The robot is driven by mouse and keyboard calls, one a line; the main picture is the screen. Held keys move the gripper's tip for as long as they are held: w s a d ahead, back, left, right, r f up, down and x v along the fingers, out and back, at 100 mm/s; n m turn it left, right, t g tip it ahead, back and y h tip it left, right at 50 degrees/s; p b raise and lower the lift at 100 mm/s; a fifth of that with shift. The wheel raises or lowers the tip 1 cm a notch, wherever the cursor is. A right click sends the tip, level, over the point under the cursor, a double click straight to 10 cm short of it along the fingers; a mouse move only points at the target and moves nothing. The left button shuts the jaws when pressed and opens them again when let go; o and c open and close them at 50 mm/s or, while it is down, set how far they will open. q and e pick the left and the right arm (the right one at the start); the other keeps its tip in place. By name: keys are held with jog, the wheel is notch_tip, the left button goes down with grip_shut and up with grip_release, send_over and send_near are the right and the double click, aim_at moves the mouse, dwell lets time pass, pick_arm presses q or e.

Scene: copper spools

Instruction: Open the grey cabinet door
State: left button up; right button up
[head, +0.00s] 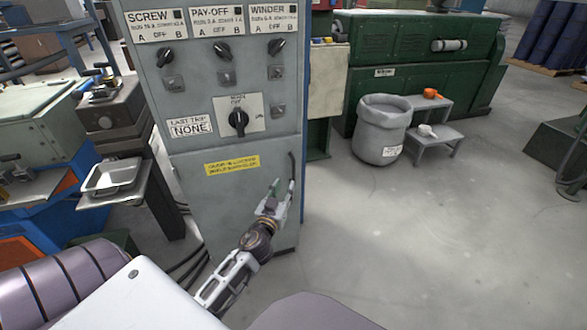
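The grey cabinet (220,120) stands upright in the middle of the head view. Its lower front, the door (225,195), carries a yellow label and looks closed. A dark vertical handle (291,163) is at the door's right edge. My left gripper (283,185) is in front of the door at the handle's lower end. Its two fingers are apart, and the right finger overlaps the handle in the picture. I cannot tell whether it touches. My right gripper is not in view.
A metal tray (110,177) sits on a bench to the left. A grey bin (381,130) and a small grey step stand (434,137) are to the right, before a green machine (400,70). Cables lie at the cabinet's lower left.

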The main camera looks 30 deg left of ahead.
aim_at(293, 169)
pick_arm(q)
jog(key=shift+x, duration=6.05)
grip_shut()
